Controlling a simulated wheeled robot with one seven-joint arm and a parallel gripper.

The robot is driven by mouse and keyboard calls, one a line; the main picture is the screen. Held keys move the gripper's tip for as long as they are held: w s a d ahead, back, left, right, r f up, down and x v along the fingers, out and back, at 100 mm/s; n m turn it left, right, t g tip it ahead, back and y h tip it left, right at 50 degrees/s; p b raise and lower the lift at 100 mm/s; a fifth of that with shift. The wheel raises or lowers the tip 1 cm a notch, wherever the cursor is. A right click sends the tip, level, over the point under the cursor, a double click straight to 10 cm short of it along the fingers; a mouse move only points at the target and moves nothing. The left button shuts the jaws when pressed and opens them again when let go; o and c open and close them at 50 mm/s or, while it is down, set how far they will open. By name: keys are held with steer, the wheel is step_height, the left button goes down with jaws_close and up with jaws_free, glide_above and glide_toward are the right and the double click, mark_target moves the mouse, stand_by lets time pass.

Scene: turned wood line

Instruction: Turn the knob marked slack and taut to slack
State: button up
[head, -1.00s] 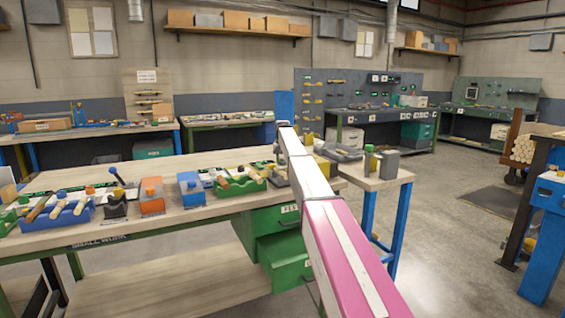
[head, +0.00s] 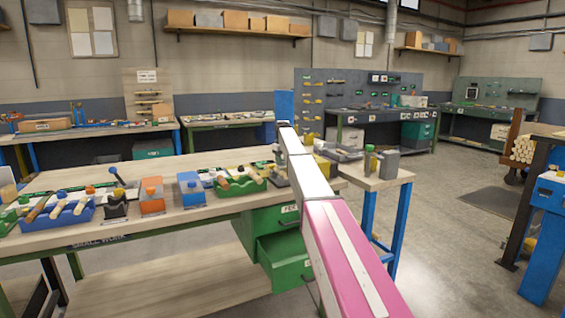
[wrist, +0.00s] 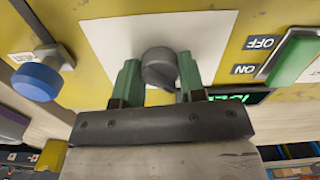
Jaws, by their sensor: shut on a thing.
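In the wrist view a dark grey round knob (wrist: 158,66) sits on a white plate (wrist: 108,38) on a yellow panel (wrist: 215,70). My gripper (wrist: 157,76) has its green fingers on either side of the knob and is shut on it. No slack or taut lettering is readable, and I cannot tell which way the knob points. In the head view my arm hides the gripper and the knob.
On the same panel are a blue knob (wrist: 37,81) at left, a green switch (wrist: 294,59) by OFF and ON labels, and a partly covered green display (wrist: 243,96). The bench (head: 150,222) carries blue and green trays; its green drawer (head: 285,262) stands open.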

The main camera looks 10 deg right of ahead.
stand_by(0.4)
steer(key=o, duration=0.9)
steer(key=shift+r, duration=0.1)
step_height(320, 180, up, 11)
steer(key=shift+f, duration=0.15)
